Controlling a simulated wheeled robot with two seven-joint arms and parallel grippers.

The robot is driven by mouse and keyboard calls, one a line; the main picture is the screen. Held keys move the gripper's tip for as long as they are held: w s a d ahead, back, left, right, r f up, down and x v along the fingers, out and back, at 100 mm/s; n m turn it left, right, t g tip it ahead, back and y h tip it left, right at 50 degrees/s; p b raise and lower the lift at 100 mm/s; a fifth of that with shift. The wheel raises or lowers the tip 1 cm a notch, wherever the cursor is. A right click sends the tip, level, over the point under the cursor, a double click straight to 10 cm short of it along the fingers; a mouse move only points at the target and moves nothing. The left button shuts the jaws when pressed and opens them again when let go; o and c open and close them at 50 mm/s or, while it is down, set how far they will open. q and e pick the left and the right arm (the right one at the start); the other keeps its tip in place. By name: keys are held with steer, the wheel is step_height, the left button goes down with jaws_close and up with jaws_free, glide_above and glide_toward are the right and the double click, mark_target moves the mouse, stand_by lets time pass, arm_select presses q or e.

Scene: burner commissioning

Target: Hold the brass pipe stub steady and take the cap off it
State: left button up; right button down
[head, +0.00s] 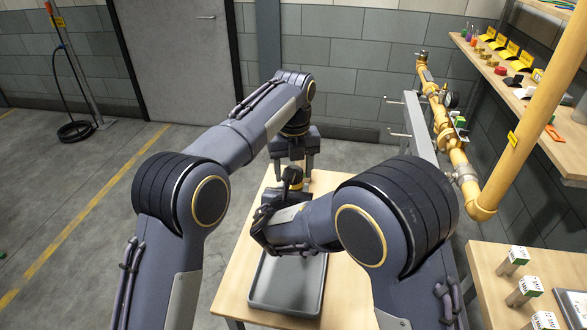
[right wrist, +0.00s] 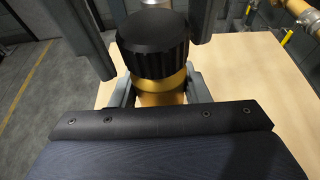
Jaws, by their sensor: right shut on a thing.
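The brass pipe stub (right wrist: 160,90) stands upright in the right wrist view, with a black ribbed cap (right wrist: 153,45) on top. My right gripper (right wrist: 158,92) is shut on the stub just below the cap. In the head view the cap (head: 292,174) shows small between the arms, and my right gripper (head: 291,190) is partly hidden by my right arm. My left gripper (head: 294,168) points down from above, its fingers apart. In the right wrist view its two fingers stand on either side of the cap, with a gap visible on the right.
A wooden table (head: 345,290) lies below, with a grey tray (head: 287,285) at its front. A yellow gas pipe (head: 455,155) runs along the right. A shelf (head: 525,95) with small parts is beyond it. Several small labelled blocks stand on a side bench (head: 490,262).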

arm_select(q)
steer(key=c, duration=0.9)
steer(key=n, duration=0.5)
steer(key=shift+n, duration=0.3)
steer(key=n, duration=1.7)
steer(key=shift+r+n, duration=0.1)
steer(key=shift+n, duration=0.2)
steer(key=n, duration=0.4)
steer(key=shift+n, duration=0.4)
steer(key=n, duration=0.2)
steer(key=shift+n, duration=0.4)
steer(key=n, duration=0.4)
steer(key=shift+n, duration=0.4)
steer(key=n, duration=1.8)
